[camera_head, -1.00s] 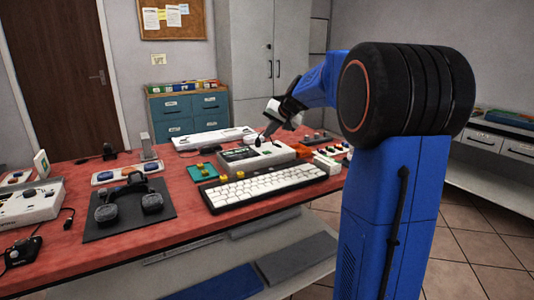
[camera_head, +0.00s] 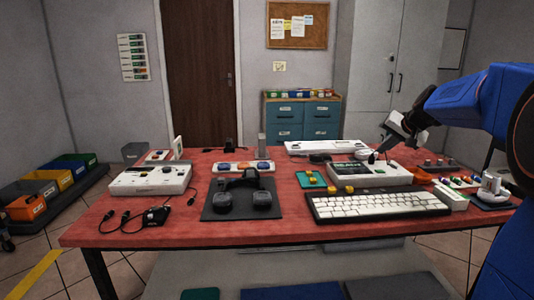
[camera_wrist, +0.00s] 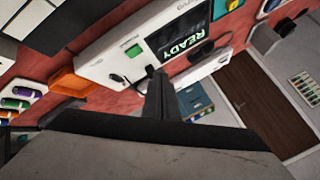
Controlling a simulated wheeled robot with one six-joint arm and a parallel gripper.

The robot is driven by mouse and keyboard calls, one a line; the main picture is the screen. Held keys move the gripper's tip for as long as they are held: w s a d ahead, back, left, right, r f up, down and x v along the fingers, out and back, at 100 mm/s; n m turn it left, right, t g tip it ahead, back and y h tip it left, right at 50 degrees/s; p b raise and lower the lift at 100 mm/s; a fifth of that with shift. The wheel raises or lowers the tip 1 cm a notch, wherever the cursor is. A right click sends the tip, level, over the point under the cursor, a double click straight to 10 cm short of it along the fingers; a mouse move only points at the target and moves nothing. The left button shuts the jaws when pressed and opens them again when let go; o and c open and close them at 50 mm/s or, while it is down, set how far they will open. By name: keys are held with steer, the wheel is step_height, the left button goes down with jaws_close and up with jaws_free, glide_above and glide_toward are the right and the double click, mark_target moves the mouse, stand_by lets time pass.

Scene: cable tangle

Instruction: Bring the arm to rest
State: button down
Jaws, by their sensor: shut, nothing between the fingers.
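My arm (camera_head: 470,95) is blue and reaches in from the right edge in the head view. My gripper (camera_head: 376,156) points down and left above the white device with the dark screen (camera_head: 366,173). In the wrist view the fingers of my gripper (camera_wrist: 155,75) are together with nothing between them. The device (camera_wrist: 120,60) lies beyond them there, its screen reading "READY" in green. I cannot tell from the head view how far the fingertips are from the device.
A red table (camera_head: 290,233) carries a white keyboard (camera_head: 378,204), a headset (camera_head: 243,198) on a dark mat, a white box (camera_head: 150,180) with a cable, and an orange tray (camera_wrist: 72,83). Bins (camera_head: 62,180) stand on the floor at left.

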steer(key=s+a+f+n+g, duration=0.1)
steer(key=s+a+f+n, duration=0.15)
steer(key=s+a, duration=0.65)
steer(key=s+a+f+n+g, duration=0.1)
steer(key=s+a+f, duration=0.35)
steer(key=s, duration=0.75)
steer(key=s+a+f+n, duration=0.1)
steer(key=s+f, duration=0.2)
steer(key=s, duration=0.4)
steer(key=s+a+f+n+g, duration=0.1)
steer(key=s+f, duration=0.3)
steer(key=s, duration=0.4)
steer(key=s+a+f+n+g+h, duration=0.1)
steer(key=s+a+f+n, duration=0.1)
steer(key=s, duration=0.6)
steer(key=shift+a+f, duration=0.6)
steer(key=shift+f, duration=0.3)
